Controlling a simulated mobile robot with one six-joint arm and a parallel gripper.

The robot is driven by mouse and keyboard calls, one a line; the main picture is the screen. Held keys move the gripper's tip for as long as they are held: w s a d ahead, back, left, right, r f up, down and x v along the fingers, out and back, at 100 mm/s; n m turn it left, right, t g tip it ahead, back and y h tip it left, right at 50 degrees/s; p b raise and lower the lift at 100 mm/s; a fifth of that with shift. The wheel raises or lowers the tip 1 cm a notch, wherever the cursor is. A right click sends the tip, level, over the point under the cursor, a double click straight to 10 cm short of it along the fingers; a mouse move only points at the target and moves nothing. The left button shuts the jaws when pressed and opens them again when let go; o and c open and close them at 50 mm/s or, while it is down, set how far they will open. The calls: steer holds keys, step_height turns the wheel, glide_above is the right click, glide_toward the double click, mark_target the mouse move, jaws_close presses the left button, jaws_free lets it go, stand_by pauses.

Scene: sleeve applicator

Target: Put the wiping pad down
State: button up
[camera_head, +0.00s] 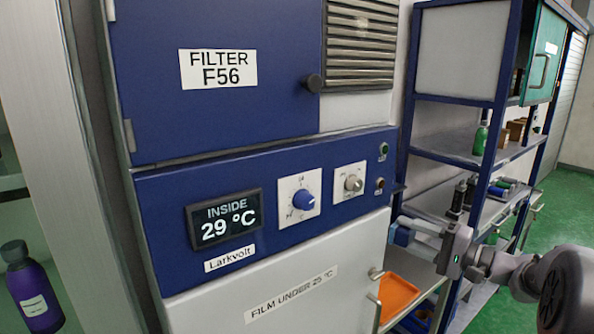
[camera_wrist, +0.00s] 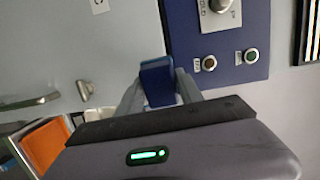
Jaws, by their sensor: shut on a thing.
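The wiping pad (camera_wrist: 157,80) shows in the wrist view as a small blue block between my two fingers. My gripper (camera_wrist: 158,92) is shut on it and holds it up in the air, near the front of the cabinet. In the head view my gripper (camera_head: 415,229) is at the right of the cabinet, with a bit of blue at its tip (camera_head: 402,236). Most of the pad is hidden there.
The cabinet's blue control panel (camera_head: 280,200) has two knobs and a display reading 29 °C. An orange tray (camera_head: 398,297) lies low at the cabinet's right, with metal handles beside it. A blue-framed shelf (camera_head: 468,155) with bottles stands behind my arm.

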steer(key=s+a+f+m+t+h+b, duration=0.1)
steer(key=s+a+f+b, duration=0.3)
steer(key=f, duration=0.9)
steer(key=s+a+f+m+t+h+b, duration=0.1)
steer(key=s+a+f+b, duration=0.3)
steer(key=f, duration=1)
steer(key=s+a+f+m+t+h+b, duration=0.1)
steer(key=s+a+f+h+b, duration=0.2)
steer(key=s+f+b, duration=0.4)
step_height(320, 180, down, 7)
steer(key=shift+a+m+t+b, duration=0.4)
steer(key=shift+b, duration=0.2)
